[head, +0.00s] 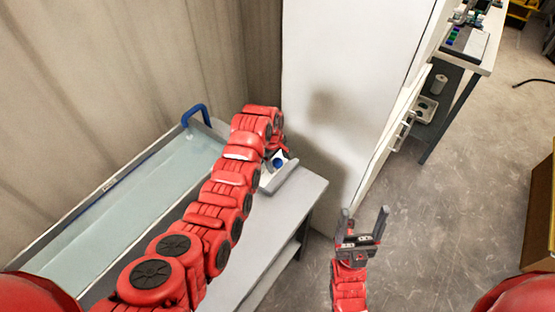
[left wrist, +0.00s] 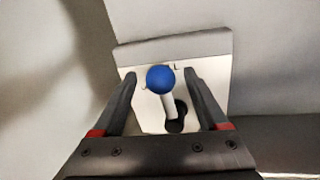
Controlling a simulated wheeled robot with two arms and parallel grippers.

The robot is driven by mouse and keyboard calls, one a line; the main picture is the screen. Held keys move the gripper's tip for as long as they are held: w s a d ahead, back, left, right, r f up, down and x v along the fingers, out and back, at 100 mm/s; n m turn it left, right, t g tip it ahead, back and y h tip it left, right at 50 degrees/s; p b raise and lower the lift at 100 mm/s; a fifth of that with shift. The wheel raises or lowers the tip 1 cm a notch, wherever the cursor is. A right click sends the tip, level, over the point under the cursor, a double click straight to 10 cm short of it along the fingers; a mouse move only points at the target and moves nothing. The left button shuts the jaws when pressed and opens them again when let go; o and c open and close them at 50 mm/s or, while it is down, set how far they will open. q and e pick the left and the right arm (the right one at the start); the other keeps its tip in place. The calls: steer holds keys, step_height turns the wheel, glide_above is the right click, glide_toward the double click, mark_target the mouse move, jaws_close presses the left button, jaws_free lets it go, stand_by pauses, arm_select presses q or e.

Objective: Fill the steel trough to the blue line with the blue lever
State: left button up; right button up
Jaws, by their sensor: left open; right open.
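The steel trough (head: 97,191) stands at the left in the head view, with pale, clear water in it. My right gripper (head: 363,223) is open and empty above the floor.
A grey bench (head: 292,204) holds the lever unit. A tall white cabinet (head: 340,70) stands behind it. A workbench (head: 478,45) stands at the top right. The floor at the right is mostly clear.

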arm_select(q)
jaws_close()
stand_by(0.4)
stand_by(1.0)
